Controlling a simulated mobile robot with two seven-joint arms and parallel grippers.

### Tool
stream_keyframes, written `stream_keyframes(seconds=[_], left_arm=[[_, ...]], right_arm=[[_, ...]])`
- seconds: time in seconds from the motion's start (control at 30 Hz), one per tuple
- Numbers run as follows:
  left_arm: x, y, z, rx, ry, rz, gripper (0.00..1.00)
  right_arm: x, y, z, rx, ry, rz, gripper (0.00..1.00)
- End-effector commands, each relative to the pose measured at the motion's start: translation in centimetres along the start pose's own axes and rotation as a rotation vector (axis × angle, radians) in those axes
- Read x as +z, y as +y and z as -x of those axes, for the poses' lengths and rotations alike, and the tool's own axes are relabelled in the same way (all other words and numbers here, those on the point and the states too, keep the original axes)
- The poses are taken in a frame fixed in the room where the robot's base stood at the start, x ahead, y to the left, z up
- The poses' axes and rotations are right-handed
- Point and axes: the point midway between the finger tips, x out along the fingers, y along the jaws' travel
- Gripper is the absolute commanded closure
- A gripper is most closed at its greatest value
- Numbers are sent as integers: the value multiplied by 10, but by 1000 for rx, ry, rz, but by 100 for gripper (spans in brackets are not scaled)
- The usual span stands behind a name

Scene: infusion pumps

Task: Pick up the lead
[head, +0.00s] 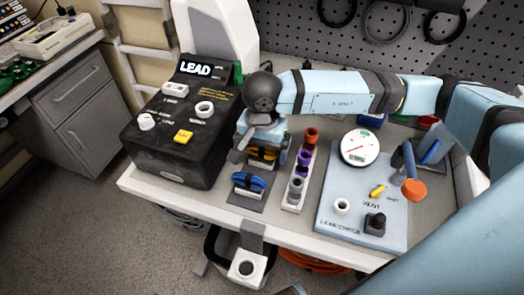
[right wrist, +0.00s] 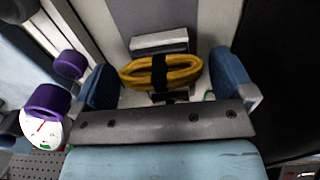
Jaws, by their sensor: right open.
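A yellow coiled lead (right wrist: 180,72) with a black band lies in a pale holder in the right wrist view. In the head view only a little of this yellow lead (head: 262,153) shows below my right gripper (head: 263,147). A blue coiled lead (head: 248,182) lies on a grey strip just in front of it. In the right wrist view my right gripper (right wrist: 168,84) is open, with its two blue fingers on either side of the yellow lead. I see gaps between the fingers and the coil. My left gripper is not in view.
A black box marked LEAD (head: 180,120) stands left of the gripper. A rack with purple and orange pieces (head: 296,190) stands close to the right. Farther right is a leak-check board (head: 335,185) with a gauge (head: 359,147). The bench's front edge (head: 200,212) is near.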

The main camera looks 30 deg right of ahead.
Motion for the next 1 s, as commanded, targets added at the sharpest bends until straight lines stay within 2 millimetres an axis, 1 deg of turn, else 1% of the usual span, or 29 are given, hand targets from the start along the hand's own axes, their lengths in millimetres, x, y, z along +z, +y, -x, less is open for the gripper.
stream_keyframes(seconds=[0.1,0.17,0.2,0.3,0.57,0.73,0.87,0.97,1.0], left_arm=[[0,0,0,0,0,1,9],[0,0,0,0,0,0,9],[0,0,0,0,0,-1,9],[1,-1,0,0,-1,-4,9],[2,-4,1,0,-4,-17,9],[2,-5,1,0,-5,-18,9],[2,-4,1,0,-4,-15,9],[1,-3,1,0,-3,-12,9],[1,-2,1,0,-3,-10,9]], right_arm=[[0,0,0,-1,0,0,0],[0,0,0,-1,0,0,14],[0,0,1,-1,0,0,23],[0,0,1,-1,0,0,44],[0,0,1,-1,0,-1,44],[0,-1,10,-3,1,-1,44],[-1,-1,27,-4,2,-1,44],[-1,-1,48,-5,3,0,44],[-1,-1,59,-6,3,1,44]])
